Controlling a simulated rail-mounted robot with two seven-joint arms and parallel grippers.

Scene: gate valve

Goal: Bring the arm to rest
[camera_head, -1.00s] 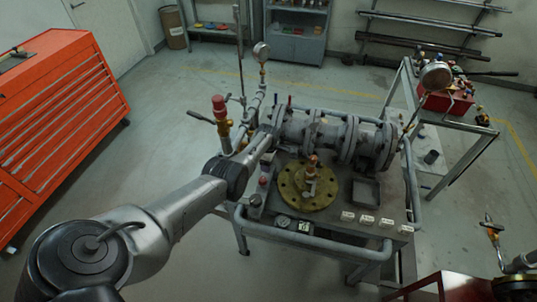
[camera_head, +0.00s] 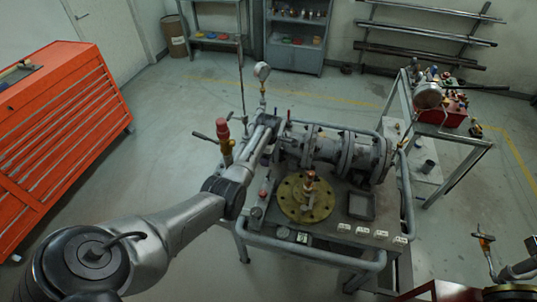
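My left arm reaches in from the lower left. Its gripper (camera_head: 267,124) is at the left end of the grey flanged valve body (camera_head: 335,150), behind the red-topped brass fitting (camera_head: 224,138). The fingers are small and dark there, and I cannot tell whether they are open or shut or whether they touch the pipework. The valve body lies on a grey metal workbench (camera_head: 310,252). A round brass flange (camera_head: 305,198) with an upright stem lies in front of it.
A gauge (camera_head: 262,72) stands on a thin pipe behind the gripper; another gauge (camera_head: 428,95) is at the right. A red tool cabinet (camera_head: 65,135) is at the left. Brass pipework (camera_head: 485,245) shows at the lower right. The floor between cabinet and bench is clear.

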